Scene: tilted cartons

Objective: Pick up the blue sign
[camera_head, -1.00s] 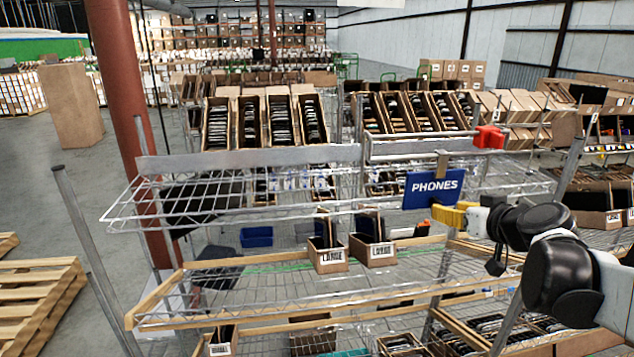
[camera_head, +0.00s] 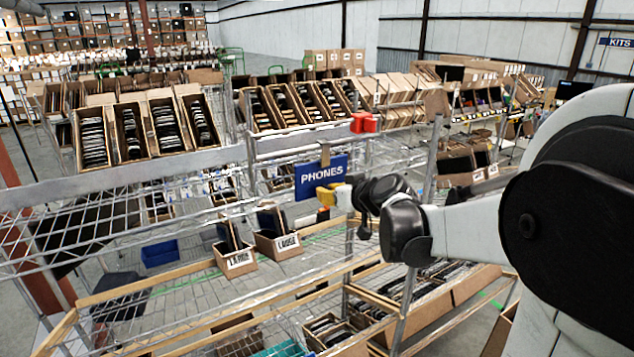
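The blue sign (camera_head: 318,178) with white "PHONES" lettering hangs at the front edge of the upper wire shelf, near the middle of the head view. A tan tab (camera_head: 325,155) rises from its top edge toward the shelf rail. My gripper (camera_head: 328,194), with yellow finger parts, is at the sign's lower right corner. It overlaps the sign in the picture. I cannot tell whether the fingers touch it or close on it. My arm reaches in from the right and hides part of the shelving behind it.
A red block (camera_head: 364,122) sits on the upper rail, right of the sign. Two small cartons marked LARGE (camera_head: 278,245) stand on the shelf below. A metal post (camera_head: 425,190) stands close to my arm. Tilted cartons (camera_head: 160,125) fill the racks behind.

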